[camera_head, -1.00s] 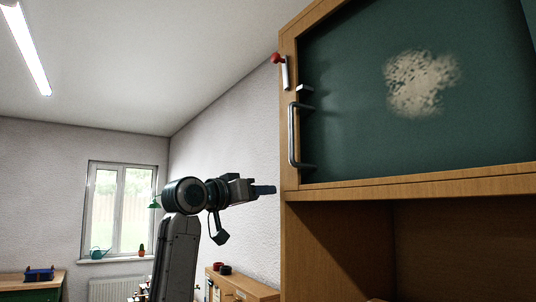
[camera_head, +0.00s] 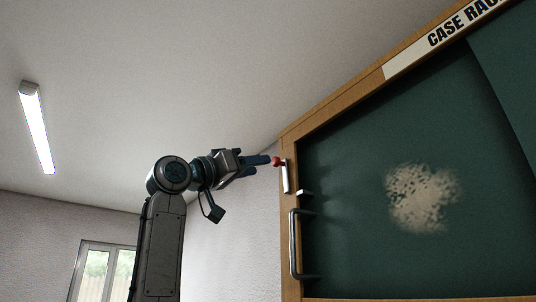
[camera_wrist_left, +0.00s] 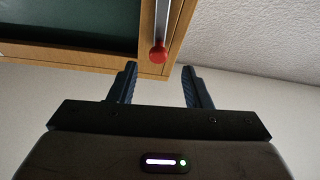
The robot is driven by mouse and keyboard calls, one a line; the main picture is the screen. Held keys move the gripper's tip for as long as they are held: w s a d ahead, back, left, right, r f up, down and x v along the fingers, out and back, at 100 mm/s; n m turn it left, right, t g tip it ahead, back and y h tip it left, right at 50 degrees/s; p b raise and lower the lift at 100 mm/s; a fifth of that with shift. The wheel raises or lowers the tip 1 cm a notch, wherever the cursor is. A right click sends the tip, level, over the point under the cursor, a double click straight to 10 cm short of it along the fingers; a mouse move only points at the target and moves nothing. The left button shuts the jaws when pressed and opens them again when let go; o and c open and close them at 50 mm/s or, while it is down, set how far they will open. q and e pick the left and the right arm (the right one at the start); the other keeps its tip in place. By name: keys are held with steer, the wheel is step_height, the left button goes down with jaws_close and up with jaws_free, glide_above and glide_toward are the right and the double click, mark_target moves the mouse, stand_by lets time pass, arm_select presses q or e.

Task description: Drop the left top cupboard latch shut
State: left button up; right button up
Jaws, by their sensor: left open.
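The left top cupboard has a green door panel (camera_head: 350,245) in a wooden frame. Its latch is a pale bar (camera_head: 286,178) standing nearly upright on the left frame, with a red ball knob (camera_head: 277,161) at its upper end. A small pale catch (camera_head: 304,192) sticks out at the door's edge, to the right of the bar and apart from it. My left gripper (camera_head: 266,160) is open, level with the knob, its fingertips close to it. In the left wrist view the red knob (camera_wrist_left: 158,53) lies just beyond the gap between the open fingers (camera_wrist_left: 159,69). Contact cannot be told.
A metal pull handle (camera_head: 293,243) is below the latch on the same door. A sign strip (camera_head: 440,45) runs along the cupboard top. Left of the cupboard there is free room up to the wall with a window (camera_head: 104,272).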

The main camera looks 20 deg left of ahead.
mark_target(274, 162)
arm_select(q)
steer(key=p+x, duration=0.2)
steer(key=x, duration=0.1)
steer(key=shift+w+d+r, duration=0.15)
steer(key=shift+d+r, duration=0.2)
steer(key=shift+r, duration=0.05)
steer(key=shift+w+d, duration=0.2)
steer(key=shift+w, duration=0.25)
steer(key=c, duration=0.8)
jaws_close()
